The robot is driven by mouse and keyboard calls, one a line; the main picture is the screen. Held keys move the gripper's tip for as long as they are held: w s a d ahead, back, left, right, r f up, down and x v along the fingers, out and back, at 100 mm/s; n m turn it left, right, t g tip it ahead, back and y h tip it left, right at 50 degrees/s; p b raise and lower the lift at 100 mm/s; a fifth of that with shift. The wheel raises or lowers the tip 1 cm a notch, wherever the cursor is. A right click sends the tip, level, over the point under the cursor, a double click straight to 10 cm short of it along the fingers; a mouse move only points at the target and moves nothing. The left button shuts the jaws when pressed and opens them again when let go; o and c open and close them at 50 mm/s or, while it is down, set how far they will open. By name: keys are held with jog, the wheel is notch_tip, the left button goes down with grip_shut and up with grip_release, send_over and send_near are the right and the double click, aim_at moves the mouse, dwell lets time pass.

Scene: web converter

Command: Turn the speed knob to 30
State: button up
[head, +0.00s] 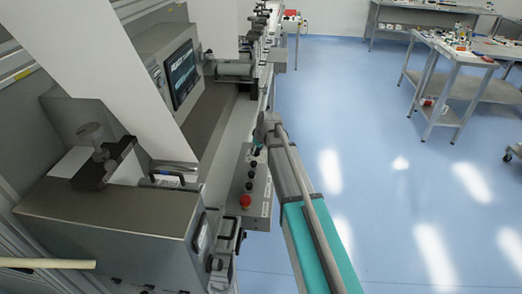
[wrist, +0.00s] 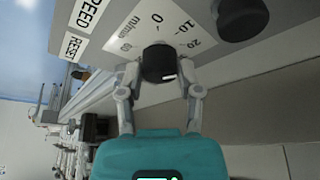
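The speed knob (wrist: 157,58) is black, with a short white mark low on its right side in the wrist view. Its white dial plate (wrist: 140,45) shows 0, 10 and 20 running from above it round to its right, and m/min at upper left. In the head view my gripper (head: 266,126) is at the far end of the control box, and the knob cannot be made out.
Another black knob (wrist: 242,17) sits just right of the dial. SPEED and RESET labels are at upper left. The grey control box (head: 256,186) carries a red button (head: 245,201) near my arm. The converter stands at left; blue floor is open at right.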

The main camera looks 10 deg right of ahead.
jog(key=o, duration=0.4)
jog(key=shift+w+a, duration=0.15)
jog(key=shift+a, duration=0.1)
jog(key=shift+o, duration=0.3)
jog(key=shift+d, duration=0.1)
jog(key=shift+d+r+n+p, duration=0.3)
jog(key=shift+d+r+p, duration=0.05)
jog(key=shift+r+p, duration=0.5)
jog(key=s+d+r+n+y+p, duration=0.1)
jog(key=d+r+n+p, duration=0.1)
jog(key=r+p, duration=0.3)
jog(key=s+d+r+n+g+y+p, duration=0.1)
jog(key=d+r+n+p, duration=0.1)
jog(key=r+n+p, duration=0.2)
notch_tip(320, 180, up, 2)
jog(key=shift+s+g+p, duration=0.2)
jog(key=shift+g+p, duration=0.1)
jog(key=shift+p, duration=0.75)
